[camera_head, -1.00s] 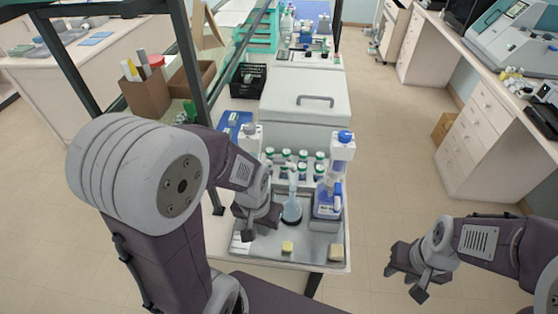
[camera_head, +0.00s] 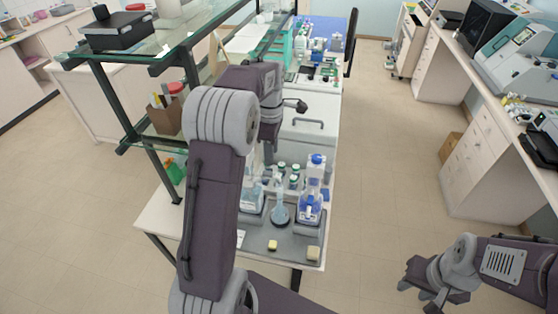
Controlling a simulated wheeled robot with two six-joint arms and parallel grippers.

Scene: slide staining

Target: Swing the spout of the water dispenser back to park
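Two dispensers stand on a grey tray (camera_head: 290,247) on the bench. The right one (camera_head: 313,195) has a blue cap and blue liquid. The left one (camera_head: 250,206) is pale blue, and my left arm hides its upper part. I cannot tell which is the water dispenser, and I cannot make out a spout's angle. A blue flask (camera_head: 280,212) stands between them. My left gripper (camera_head: 296,105) is raised beyond the dispensers, near the lidded box, apart from both; its fingers are too unclear to read. My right gripper (camera_head: 424,286) is open and empty over the floor at the lower right.
Several green-capped bottles (camera_head: 293,180) stand behind the flask. A white lidded box (camera_head: 313,140) is further back. A glass-shelved rack (camera_head: 152,100) borders the bench on the left. Open floor is to the right.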

